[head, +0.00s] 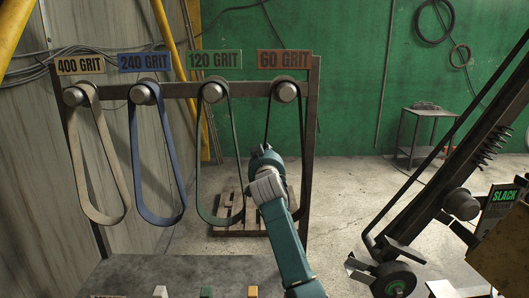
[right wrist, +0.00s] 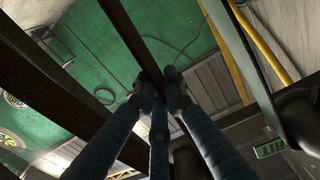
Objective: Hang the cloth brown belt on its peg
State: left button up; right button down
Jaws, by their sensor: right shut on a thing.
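A dark belt, which I take to be the cloth brown belt (head: 268,118), runs down from the peg (head: 287,91) under the 60 GRIT sign (head: 284,59). My right gripper (head: 264,158) is below the peg and shut on the belt. In the right wrist view, the dark strap (right wrist: 122,32) passes between the fingertips of the right gripper (right wrist: 161,92). My left gripper is not in view.
A tan belt (head: 108,165), a blue belt (head: 135,170) and a green belt (head: 198,160) hang from the other pegs, left of my right arm. A grey table (head: 190,270) stands below. A pallet (head: 228,228) lies behind. A grinding machine (head: 440,170) stands at right, with open floor between.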

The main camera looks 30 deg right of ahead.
jog(key=c, duration=1.7)
grip_release()
jog(key=shift+c, duration=0.2)
jog(key=shift+f, duration=0.15)
jog(key=shift+s, duration=0.1)
